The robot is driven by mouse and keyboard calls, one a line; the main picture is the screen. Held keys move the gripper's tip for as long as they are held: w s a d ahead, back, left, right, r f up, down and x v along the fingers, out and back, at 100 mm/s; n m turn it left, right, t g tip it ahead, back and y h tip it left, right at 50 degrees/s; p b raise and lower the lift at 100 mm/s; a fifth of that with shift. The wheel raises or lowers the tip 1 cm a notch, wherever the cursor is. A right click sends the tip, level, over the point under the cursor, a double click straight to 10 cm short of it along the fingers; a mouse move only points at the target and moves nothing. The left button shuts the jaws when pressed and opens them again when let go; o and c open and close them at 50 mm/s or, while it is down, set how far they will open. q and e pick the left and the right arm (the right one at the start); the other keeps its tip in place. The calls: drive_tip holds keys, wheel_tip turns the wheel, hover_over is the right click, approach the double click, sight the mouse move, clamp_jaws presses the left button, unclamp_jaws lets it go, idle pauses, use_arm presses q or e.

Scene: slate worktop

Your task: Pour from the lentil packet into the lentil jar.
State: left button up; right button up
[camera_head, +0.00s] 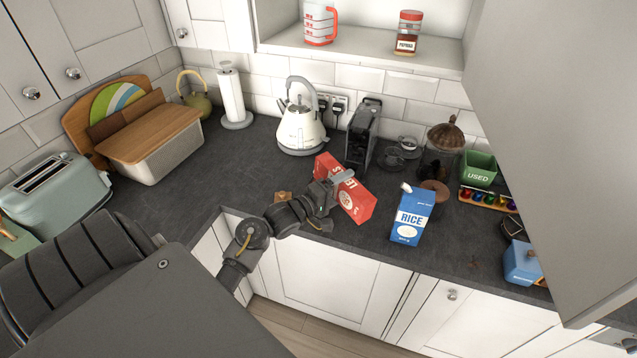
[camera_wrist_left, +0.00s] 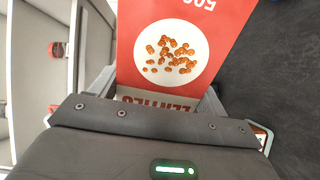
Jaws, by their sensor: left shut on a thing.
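The red lentil packet (camera_head: 353,202) is tilted above the front of the worktop. My left gripper (camera_head: 338,182) is shut on it. In the left wrist view the packet (camera_wrist_left: 225,25) fills the upper middle, its lettering upside down, with a white circle of orange lentils. The left gripper's fingers (camera_wrist_left: 157,95) lie on either side of it. A clear jar (camera_head: 440,163) under a brown domed top stands further back to the right, apart from the packet. I cannot read a label on it, so I cannot tell surely that it is the lentil jar. My right gripper is not in view.
A blue and white rice carton (camera_head: 410,215) stands right of the packet. A white kettle (camera_head: 301,125) and a black toaster-like appliance (camera_head: 363,135) stand behind.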

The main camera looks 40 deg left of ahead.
use_arm(q)
drive_tip(key=shift+w+a+r+n, duration=0.1)
drive_tip(key=shift+a+r+n, duration=0.15)
drive_tip(key=shift+r+n, duration=0.3)
drive_tip(key=shift+w+a+r+n, duration=0.1)
drive_tip(key=shift+a+r+n, duration=0.1)
drive_tip(key=shift+r+n, duration=0.35)
idle(2.1)
